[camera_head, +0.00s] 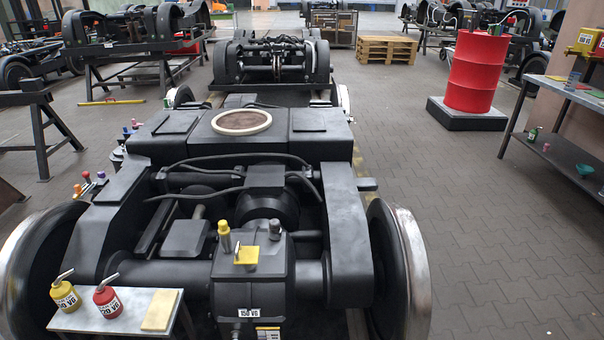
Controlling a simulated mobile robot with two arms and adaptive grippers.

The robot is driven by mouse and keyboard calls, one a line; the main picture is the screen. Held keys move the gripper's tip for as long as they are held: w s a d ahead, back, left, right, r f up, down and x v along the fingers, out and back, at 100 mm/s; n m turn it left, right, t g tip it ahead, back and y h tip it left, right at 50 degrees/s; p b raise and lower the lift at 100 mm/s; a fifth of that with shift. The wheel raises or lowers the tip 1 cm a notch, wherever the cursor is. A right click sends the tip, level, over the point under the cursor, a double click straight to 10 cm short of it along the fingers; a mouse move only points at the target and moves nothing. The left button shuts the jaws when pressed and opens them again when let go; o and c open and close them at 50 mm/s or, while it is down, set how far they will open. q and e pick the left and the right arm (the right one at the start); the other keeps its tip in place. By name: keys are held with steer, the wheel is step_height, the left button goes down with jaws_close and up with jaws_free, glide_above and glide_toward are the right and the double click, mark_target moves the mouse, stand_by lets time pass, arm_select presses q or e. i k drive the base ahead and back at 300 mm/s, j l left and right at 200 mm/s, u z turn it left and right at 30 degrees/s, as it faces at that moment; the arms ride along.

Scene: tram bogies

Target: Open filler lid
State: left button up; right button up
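A dark bogie with a gearbox housing (252,285) stands in front of me. On top of the housing is a small yellow square lid (246,256), which looks closed, lying flat. A yellow-topped cylinder (224,235) stands upright behind it to the left, and a grey cap (275,229) sits behind it to the right. Neither of my grippers is in view.
A small table (110,320) at front left holds a yellow oil can (65,296), a red oil can (107,301) and a yellowish cloth or pad (160,311). Wheels (400,275) flank the bogie. A red drum (477,72) stands at right. The paved floor (490,240) on the right is clear.

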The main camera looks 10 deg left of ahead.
mark_target(243, 255)
steer(key=i+j+z, duration=0.1)
steer(key=j+z, duration=0.2)
steer(key=j, duration=0.65)
steer(key=j+z, duration=0.3)
steer(key=j, duration=0.65)
